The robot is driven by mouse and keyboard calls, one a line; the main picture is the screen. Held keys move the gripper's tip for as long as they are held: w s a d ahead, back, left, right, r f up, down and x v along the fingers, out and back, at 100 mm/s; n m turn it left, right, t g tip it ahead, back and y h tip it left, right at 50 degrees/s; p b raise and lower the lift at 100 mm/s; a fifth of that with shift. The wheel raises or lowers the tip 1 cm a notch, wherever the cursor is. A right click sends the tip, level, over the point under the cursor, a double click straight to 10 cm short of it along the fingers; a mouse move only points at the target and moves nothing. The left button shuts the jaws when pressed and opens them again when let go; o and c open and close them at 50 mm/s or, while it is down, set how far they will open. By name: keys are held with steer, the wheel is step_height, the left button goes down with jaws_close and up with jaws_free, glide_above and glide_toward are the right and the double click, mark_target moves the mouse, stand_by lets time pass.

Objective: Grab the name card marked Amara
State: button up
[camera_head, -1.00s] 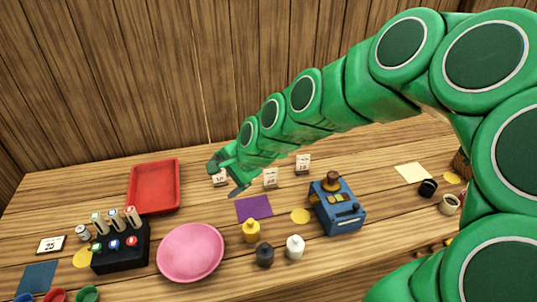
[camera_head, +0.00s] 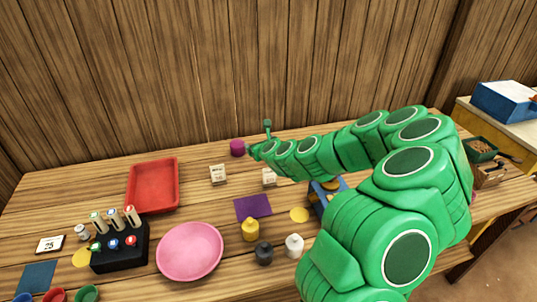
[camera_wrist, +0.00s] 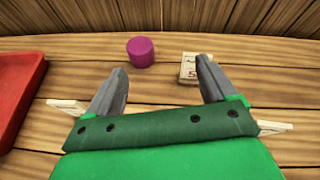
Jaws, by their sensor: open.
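No name that I can read as Amara shows on any card. Two small white cards stand on the table in the head view, a left one (camera_head: 218,174) and a right one (camera_head: 269,177); their small marks are not legible. In the wrist view, a pale card (camera_wrist: 188,69) with dark marks is ahead, close to my right fingertip. Two more pale cards show partly, beside the left finger (camera_wrist: 68,106) and the right one (camera_wrist: 275,127). My gripper (camera_wrist: 162,66) is open and empty, its fingers apart over the table. In the head view its fingers are not clear.
A purple cylinder (camera_wrist: 141,50) stands ahead, near the back wall. A red tray (camera_head: 152,186) is at left. A pink plate (camera_head: 190,251), purple sheet (camera_head: 253,207) and several bottles are nearer. A blue device (camera_head: 318,196) is partly behind my arm.

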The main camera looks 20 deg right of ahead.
steer(key=shift+w+d+f+m+h, duration=0.35)
steer(key=shift+w+d+f+m, duration=0.25)
steer(key=shift+w+d+f, duration=0.4)
steer(key=shift+w+d+f+m+h, duration=0.4)
steer(key=shift+w+d+f+m, duration=0.3)
steer(key=shift+w+f, duration=0.45)
steer(key=shift+w+d+f+m+h, duration=0.45)
steer(key=shift+w+d+f, duration=0.45)
steer(key=shift+w, duration=0.4)
steer(key=shift+x, duration=1.2)
steer(key=shift+w+d+f, duration=0.35)
steer(key=shift+w, duration=0.2)
steer(key=shift+w+f, duration=0.35)
steer(key=shift+w, duration=0.3)
steer(key=c, duration=1.3)
steer(key=shift+c, duration=0.2)
steer(key=shift+r, duration=0.1)
